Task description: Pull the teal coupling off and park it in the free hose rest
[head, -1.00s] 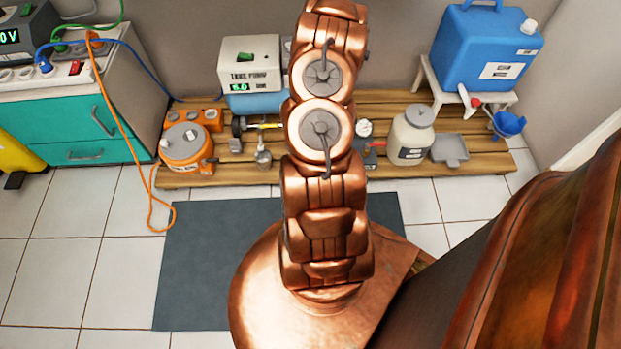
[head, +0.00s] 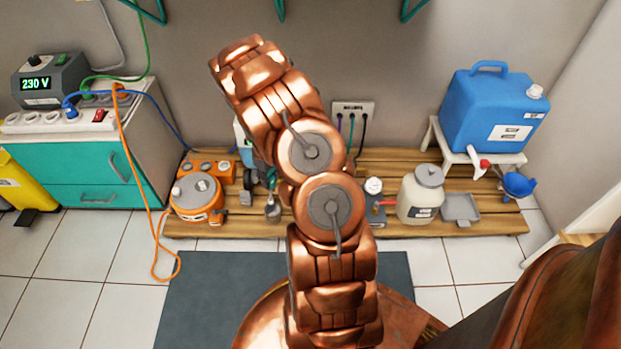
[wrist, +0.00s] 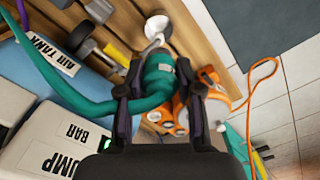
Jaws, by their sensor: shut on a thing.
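The teal coupling (wrist: 157,84) sits between the two fingers of my gripper (wrist: 161,70) in the wrist view, and the fingers are shut on it. A teal hose (wrist: 62,88) curves from the coupling to the upper left, over the air tank (wrist: 48,52). I cannot tell whether the coupling still touches a fitting. In the head view my arm hides my gripper and most of the pump area. No hose rest can be made out for certain.
Several teal brackets (head: 281,9) show at the top wall edge. An orange unit (head: 197,197), a cream jar (head: 420,195) and a blue canister (head: 492,112) stand along the wooden pallet (head: 400,228). An orange cable (head: 140,190) hangs at left. The grey mat (head: 205,300) is bare where visible.

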